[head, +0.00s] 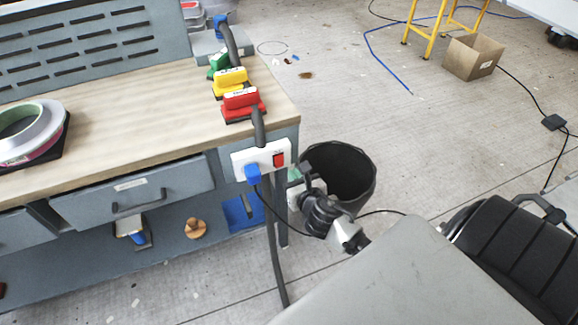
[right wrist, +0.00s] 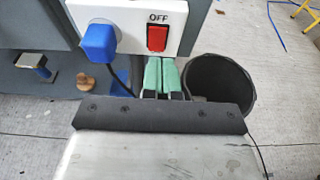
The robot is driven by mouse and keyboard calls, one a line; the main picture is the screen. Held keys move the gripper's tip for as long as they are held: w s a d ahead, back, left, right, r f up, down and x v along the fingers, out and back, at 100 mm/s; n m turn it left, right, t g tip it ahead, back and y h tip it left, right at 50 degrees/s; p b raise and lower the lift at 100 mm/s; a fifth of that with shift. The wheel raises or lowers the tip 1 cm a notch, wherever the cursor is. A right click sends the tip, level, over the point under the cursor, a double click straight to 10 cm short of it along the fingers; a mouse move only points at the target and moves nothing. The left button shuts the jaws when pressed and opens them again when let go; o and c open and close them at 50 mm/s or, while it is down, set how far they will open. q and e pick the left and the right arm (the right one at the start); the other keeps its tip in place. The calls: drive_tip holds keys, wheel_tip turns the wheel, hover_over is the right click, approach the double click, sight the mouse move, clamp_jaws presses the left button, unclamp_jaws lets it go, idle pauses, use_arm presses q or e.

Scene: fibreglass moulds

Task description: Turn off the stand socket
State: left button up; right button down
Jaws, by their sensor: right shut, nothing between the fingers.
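The stand socket (head: 247,160) is a white box on the front edge of the workbench. A blue plug (head: 253,174) sits in it at the left, and a red rocker switch (head: 279,160) is at its right. In the right wrist view the socket (right wrist: 128,22) shows large, with the word OFF above its red switch (right wrist: 157,38). My right gripper (head: 294,174) is beside the socket's lower right. Its green fingertips (right wrist: 160,62) are shut and empty, just below the switch; I cannot tell whether they touch the socket. My left gripper is not in view.
A black bin (head: 345,175) stands right of the bench, behind my right arm. Black cables hang below the socket. Red (head: 243,101), yellow (head: 230,80) and green tools stand on the bench corner. A black chair (head: 505,255) is at the right.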

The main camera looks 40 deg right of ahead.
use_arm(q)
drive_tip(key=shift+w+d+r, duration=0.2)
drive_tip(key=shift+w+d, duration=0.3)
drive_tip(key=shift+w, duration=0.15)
use_arm(e)
drive_tip(key=v, duration=0.2)
drive_tip(key=r+v, duration=0.1)
drive_tip(key=v, duration=0.2)
drive_tip(key=shift+a+r, duration=0.1)
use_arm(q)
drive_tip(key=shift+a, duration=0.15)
use_arm(e)
drive_tip(key=s+a+f+m+g+y, duration=0.1)
drive_tip(key=s+f+m+g, duration=0.45)
drive_tip(key=f, duration=0.75)
drive_tip(key=s+a+f+m+g, duration=0.1)
drive_tip(key=s+f+m+g, duration=0.1)
drive_tip(key=s+f+m, duration=0.9)
drive_tip(key=s+a+f+m+g+y, duration=0.1)
drive_tip(key=s+a+f+m+g, duration=0.2)
drive_tip(key=s+f+m, duration=0.4)
drive_tip(key=s+a+f+m+g+y, duration=0.1)
drive_tip(key=s+a+f+m+g, duration=0.2)
drive_tip(key=s+f+m, duration=0.4)
drive_tip(key=s+a+f, duration=0.1)
drive_tip(key=s+f, duration=0.3)
drive_tip(key=s, duration=0.1)
drive_tip(key=shift+s+f, duration=0.15)
drive_tip(key=shift+s, duration=0.05)
